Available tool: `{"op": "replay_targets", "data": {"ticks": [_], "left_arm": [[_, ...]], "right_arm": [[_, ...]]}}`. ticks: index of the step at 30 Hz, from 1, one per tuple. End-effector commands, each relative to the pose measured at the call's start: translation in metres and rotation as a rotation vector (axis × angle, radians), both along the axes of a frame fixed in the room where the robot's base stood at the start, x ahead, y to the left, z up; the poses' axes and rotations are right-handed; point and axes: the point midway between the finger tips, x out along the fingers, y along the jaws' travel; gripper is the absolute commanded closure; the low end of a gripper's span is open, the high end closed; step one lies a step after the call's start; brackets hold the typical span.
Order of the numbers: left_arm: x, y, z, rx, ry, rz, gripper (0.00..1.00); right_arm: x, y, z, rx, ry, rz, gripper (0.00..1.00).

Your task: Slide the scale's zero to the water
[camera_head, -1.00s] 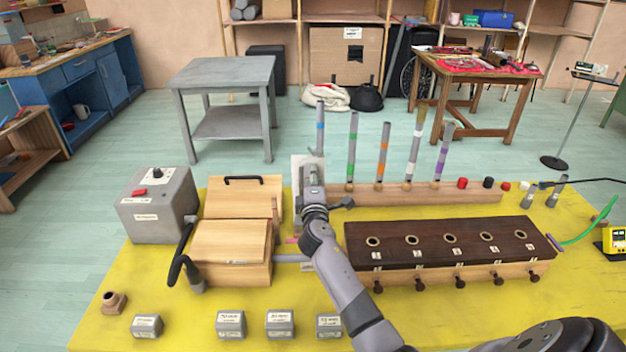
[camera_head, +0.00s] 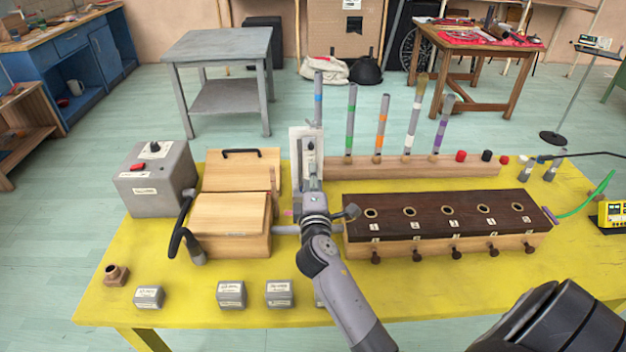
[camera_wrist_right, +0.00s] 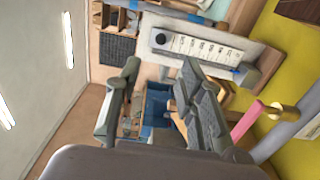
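My left gripper is not in view.
A wooden box (camera_head: 230,245) and grey control box (camera_head: 155,180) stand left. A dark-topped block with holes (camera_head: 440,215) stands right, before a rack of banded tubes (camera_head: 382,125). A pink tube (camera_wrist_right: 247,122) is close to the gripper. Small grey blocks (camera_head: 231,294) line the front.

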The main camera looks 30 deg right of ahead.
Motion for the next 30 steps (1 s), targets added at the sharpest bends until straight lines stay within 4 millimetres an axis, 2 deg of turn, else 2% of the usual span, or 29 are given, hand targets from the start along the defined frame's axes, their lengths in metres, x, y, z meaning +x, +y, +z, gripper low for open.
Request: {"op": "replay_targets", "data": {"ticks": [9, 14, 22, 30], "left_arm": [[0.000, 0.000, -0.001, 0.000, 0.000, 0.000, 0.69], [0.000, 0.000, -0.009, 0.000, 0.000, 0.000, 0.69], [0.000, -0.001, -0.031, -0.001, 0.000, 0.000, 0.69], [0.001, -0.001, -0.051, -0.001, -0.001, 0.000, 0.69]], "right_arm": [[0.000, 0.000, 0.000, 0.007, -0.006, 0.000, 0.64], [0.002, 0.002, 0.009, 0.120, -0.098, 0.005, 0.64], [-0.003, 0.016, 0.023, 0.595, -0.411, 0.034, 0.64], [-0.023, 0.025, 0.011, 1.075, -0.674, 0.033, 0.64]]}}
